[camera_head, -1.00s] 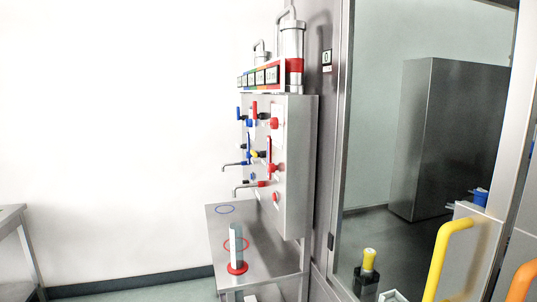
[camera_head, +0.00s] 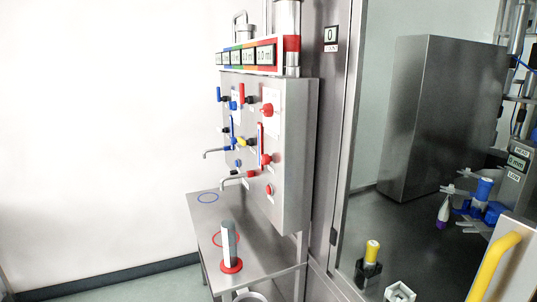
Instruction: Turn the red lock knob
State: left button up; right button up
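A grey metal panel (camera_head: 297,165) stands above a steel side table. It carries several red parts. A round red knob (camera_head: 267,109) sits near the top. A red lever (camera_head: 261,137) stands upright below it, beside another red knob (camera_head: 266,159). A red button-like part (camera_head: 269,189) is lowest. I cannot tell from the picture which one is the lock knob. Neither of my grippers is in view, and nothing touches the panel.
The steel table (camera_head: 208,225) below holds a grey cylinder (camera_head: 229,240) on a red base. Blue and yellow valves (camera_head: 226,130) and spouts are at the panel's left. Right, a cabinet holds a yellow-capped item (camera_head: 372,252). A yellow handle (camera_head: 493,265) is at lower right.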

aim_at(266, 159)
jog(key=i+j+z, duration=0.15)
jog(key=j, duration=0.25)
jog(key=i+j+z, duration=0.2)
jog(key=j, duration=0.25)
jog(key=i+j+z, duration=0.15)
jog(key=j, duration=0.35)
jog(key=i+j+z, duration=0.15)
jog(key=j, duration=0.35)
jog(key=i+j+z, duration=0.2)
jog(key=j, duration=0.3)
jog(key=j+z, duration=0.15)
jog(key=j, duration=0.35)
jog(key=i+j+z, duration=0.3)
jog(key=i+j, duration=0.15)
jog(key=j, duration=0.25)
jog(key=i+j+z, duration=0.15)
jog(key=j, duration=0.25)
jog(key=i+j+z, duration=0.15)
jog(key=j, duration=0.25)
jog(key=i+j+z, duration=0.2)
jog(key=i, duration=0.3)
jog(key=l, duration=0.1)
